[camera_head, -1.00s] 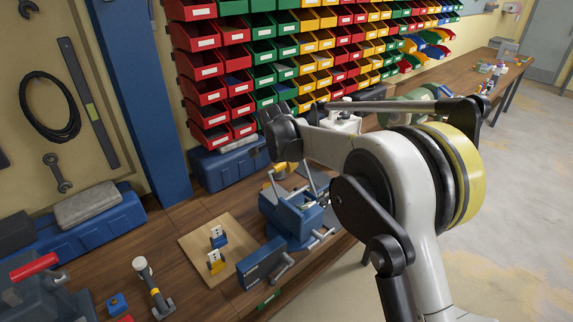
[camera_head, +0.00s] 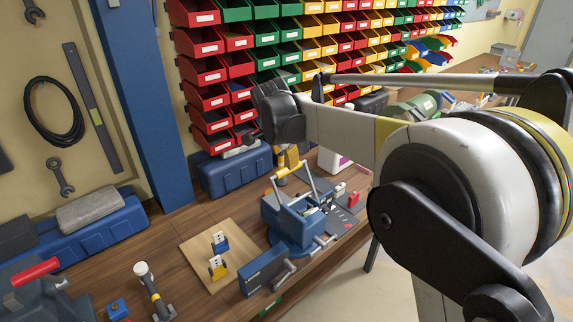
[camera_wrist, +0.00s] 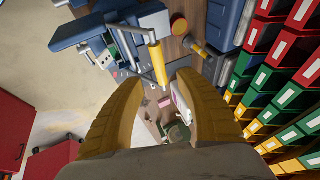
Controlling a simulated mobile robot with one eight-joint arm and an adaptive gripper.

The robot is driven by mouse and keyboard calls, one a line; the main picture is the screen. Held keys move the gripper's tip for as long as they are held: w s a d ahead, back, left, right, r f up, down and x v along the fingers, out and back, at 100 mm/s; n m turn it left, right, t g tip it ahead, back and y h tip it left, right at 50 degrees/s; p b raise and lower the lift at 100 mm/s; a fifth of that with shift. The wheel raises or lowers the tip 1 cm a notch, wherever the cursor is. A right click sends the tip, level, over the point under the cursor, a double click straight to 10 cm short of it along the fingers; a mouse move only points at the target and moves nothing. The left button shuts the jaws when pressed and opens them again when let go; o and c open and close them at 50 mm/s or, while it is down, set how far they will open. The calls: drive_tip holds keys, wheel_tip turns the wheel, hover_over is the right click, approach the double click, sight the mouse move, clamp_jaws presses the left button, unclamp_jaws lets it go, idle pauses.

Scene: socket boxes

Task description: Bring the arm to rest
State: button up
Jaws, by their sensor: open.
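My arm reaches across the right half of the head view, its dark wrist end (camera_head: 280,112) over the workbench (camera_head: 190,225), in front of the bin rack. I cannot tell the exact gap between fingers and handle.
A wooden board (camera_head: 205,246) with small blue and yellow blocks lies left of the device. Red, green and yellow bins (camera_head: 215,95) line the wall. Open floor (camera_head: 385,290) lies in front.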

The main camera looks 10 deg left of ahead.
drive_tip(key=shift+v, duration=1.1)
drive_tip(key=s+d+n+b, duration=0.25)
drive_tip(key=s+d, duration=0.45)
drive_tip(key=d, duration=0.4)
drive_tip(key=s+d+n+b, duration=0.2)
drive_tip(key=s+d+b, duration=0.1)
drive_tip(key=s+d, duration=0.65)
drive_tip(key=s+d+f+n+b, duration=0.2)
drive_tip(key=s+d+f, duration=0.4)
drive_tip(key=s, duration=0.2)
drive_tip(key=s+d+f+n+t+b, duration=0.1)
drive_tip(key=s+d+f+n+b, duration=0.1)
drive_tip(key=s+d+f, duration=0.3)
drive_tip(key=s+d, duration=0.2)
drive_tip(key=s, duration=0.1)
drive_tip(key=shift+s+f, duration=0.25)
drive_tip(key=shift+f, duration=0.15)
